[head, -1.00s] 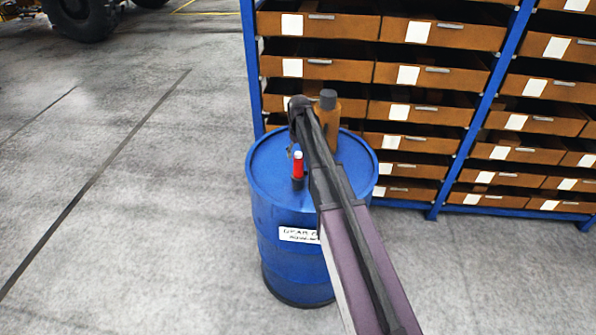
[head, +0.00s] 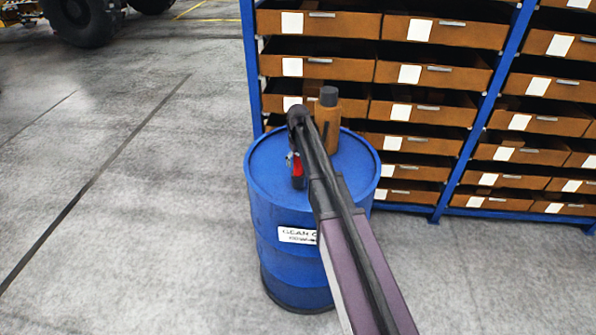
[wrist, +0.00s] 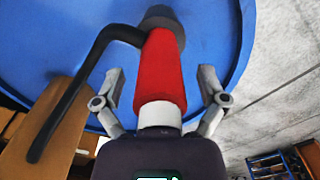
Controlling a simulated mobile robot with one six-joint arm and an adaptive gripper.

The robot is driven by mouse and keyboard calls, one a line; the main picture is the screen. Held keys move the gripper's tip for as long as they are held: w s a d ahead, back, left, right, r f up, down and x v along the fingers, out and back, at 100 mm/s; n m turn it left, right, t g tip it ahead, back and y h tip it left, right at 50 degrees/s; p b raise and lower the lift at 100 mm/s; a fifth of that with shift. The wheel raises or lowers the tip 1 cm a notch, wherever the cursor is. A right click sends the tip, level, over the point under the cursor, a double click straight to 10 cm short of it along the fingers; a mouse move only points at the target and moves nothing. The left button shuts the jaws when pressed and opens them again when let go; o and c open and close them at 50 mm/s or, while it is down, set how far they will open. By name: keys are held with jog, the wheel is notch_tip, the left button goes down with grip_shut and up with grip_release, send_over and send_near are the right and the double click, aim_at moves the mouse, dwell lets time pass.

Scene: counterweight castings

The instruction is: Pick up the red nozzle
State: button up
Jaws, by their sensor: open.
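The red nozzle (head: 297,168) stands upright on the blue drum (head: 265,178), partly hidden by my gripper in the head view. In the wrist view the red nozzle (wrist: 160,75) has a white end towards my palm and a dark base against the drum top. My gripper (wrist: 161,72) is open, with one finger on each side of the nozzle. A gap shows between each fingertip and the red body.
A brown bottle (head: 328,112) with a dark cap stands behind my arm on the drum. A black bent bar (wrist: 80,90) shows left of the nozzle in the wrist view. Shelving with brown bins (head: 430,75) stands behind. The floor at left (head: 130,200) is clear.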

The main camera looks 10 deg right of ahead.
dwell(0.5)
jog(key=c, duration=1)
jog(key=shift+c, duration=0.2)
jog(key=shift+r, duration=0.2)
notch_tip(320, 180, up, 10)
jog(key=p, duration=1)
jog(key=shift+f, duration=0.2)
jog(key=shift+s, duration=0.1)
